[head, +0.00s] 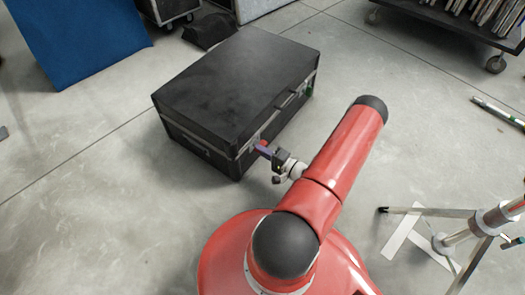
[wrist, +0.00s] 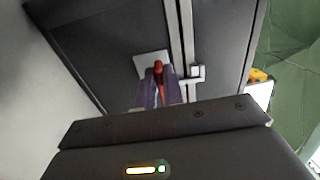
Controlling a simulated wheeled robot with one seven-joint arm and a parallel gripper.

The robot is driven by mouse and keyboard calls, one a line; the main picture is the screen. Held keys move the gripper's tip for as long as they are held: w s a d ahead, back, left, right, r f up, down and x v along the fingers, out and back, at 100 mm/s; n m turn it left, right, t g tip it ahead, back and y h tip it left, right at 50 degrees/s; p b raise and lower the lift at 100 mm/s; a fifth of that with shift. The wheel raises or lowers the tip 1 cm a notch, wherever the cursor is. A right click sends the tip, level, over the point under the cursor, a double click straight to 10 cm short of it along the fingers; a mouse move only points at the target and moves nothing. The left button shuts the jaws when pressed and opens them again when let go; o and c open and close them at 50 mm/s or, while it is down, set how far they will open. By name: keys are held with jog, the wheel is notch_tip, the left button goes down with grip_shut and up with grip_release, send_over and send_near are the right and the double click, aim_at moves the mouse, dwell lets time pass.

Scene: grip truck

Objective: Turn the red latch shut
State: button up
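A black case (head: 235,85) with silver edging lies closed on the floor. The red latch (wrist: 158,72) sits on a pale plate on the case's side, beside the silver seam; it points toward my gripper. In the head view the red latch (head: 262,143) is mostly hidden by my gripper (head: 265,150), which reaches the case's near right side. In the wrist view my gripper's purple fingers (wrist: 159,90) stand close on both sides of the latch, with red filling the narrow gap between them. A silver catch (wrist: 197,73) is just right of the latch.
A green part (head: 309,90) shows near the case's far right corner. A tripod-like stand (head: 440,240) is at lower right, a cart (head: 450,25) at upper right, and a blue panel (head: 75,35) at upper left. The floor left of the case is clear.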

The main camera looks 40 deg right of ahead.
jog(key=o, duration=0.4)
jog(key=shift+o, duration=0.2)
jog(key=v, duration=0.7)
jog(key=shift+s+p, duration=0.3)
jog(key=shift+s, duration=0.1)
jog(key=shift+w+d, duration=0.1)
